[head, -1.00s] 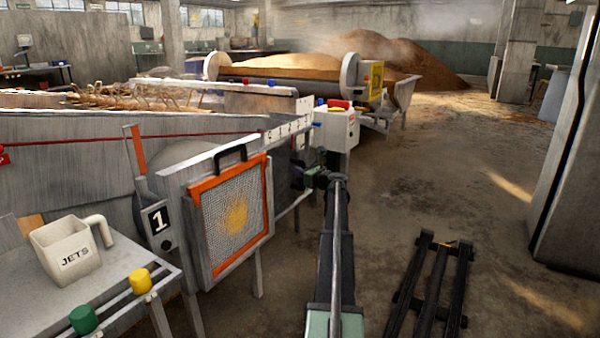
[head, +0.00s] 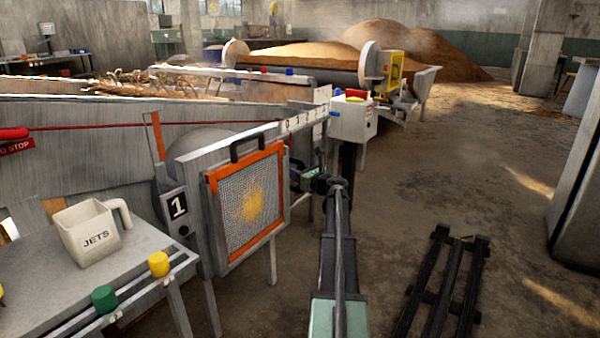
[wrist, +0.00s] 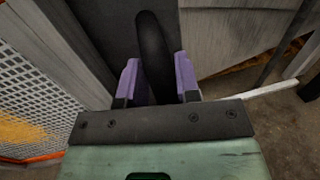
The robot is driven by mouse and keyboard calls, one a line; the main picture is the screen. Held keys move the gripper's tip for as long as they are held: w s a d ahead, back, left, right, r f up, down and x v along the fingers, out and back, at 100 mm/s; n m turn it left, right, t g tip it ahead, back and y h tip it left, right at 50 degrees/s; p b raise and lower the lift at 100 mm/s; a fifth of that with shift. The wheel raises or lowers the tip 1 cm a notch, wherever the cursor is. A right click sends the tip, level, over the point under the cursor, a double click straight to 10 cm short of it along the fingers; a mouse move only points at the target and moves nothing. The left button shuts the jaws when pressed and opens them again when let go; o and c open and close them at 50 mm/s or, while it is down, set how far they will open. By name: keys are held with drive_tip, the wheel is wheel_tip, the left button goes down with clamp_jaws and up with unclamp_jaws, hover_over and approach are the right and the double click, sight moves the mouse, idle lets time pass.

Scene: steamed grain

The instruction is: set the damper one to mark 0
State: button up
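The number 1 plate (head: 177,206) is on the machine's side, left of an orange-framed mesh panel (head: 247,205). A pale strip with marks (head: 305,121) runs along the top edge, right of the panel; 0 seems to be at its left end. My gripper (head: 300,178) is beyond the panel's right edge, below the strip, partly hidden.
A white box with red and yellow tops (head: 353,115) stands right of the strip. A table with a JETS jug (head: 92,235) and green and yellow knobs is at the left. Dark rails (head: 443,285) lie on the floor at right; floor beyond is clear.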

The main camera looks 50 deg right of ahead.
drive_tip(key=shift+o, duration=1.3)
drive_tip(key=s+a, duration=0.1)
drive_tip(key=s, duration=0.9)
drive_tip(key=shift+s, duration=0.4)
